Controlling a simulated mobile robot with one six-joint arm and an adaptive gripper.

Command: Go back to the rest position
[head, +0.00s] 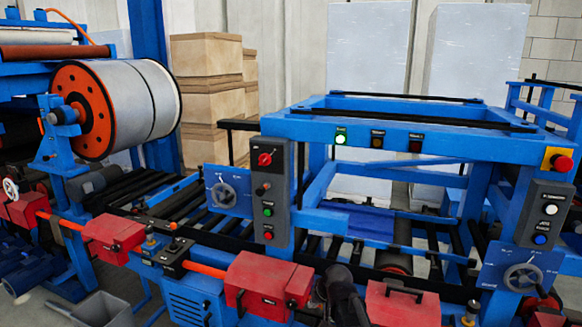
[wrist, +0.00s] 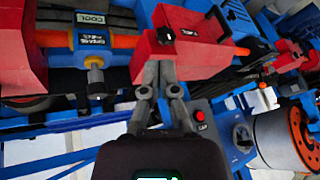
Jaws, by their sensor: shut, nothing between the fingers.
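My gripper (wrist: 160,75) shows in the wrist view with its two grey fingers together at the tips and nothing between them. The fingertips lie in front of a red box (wrist: 186,40) in that view; I cannot tell whether they touch it. In the head view, a dark part of my arm rises at the bottom edge, between two red boxes on the front of the blue machine (head: 400,130). The fingertips cannot be made out there.
A large roll (head: 145,105) with an orange end hangs at the left. Control panels with a red switch (head: 265,159) and an emergency stop (head: 561,163) face me. A grey bin (head: 102,311) stands low at the left. Stacked boxes (head: 207,85) are behind.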

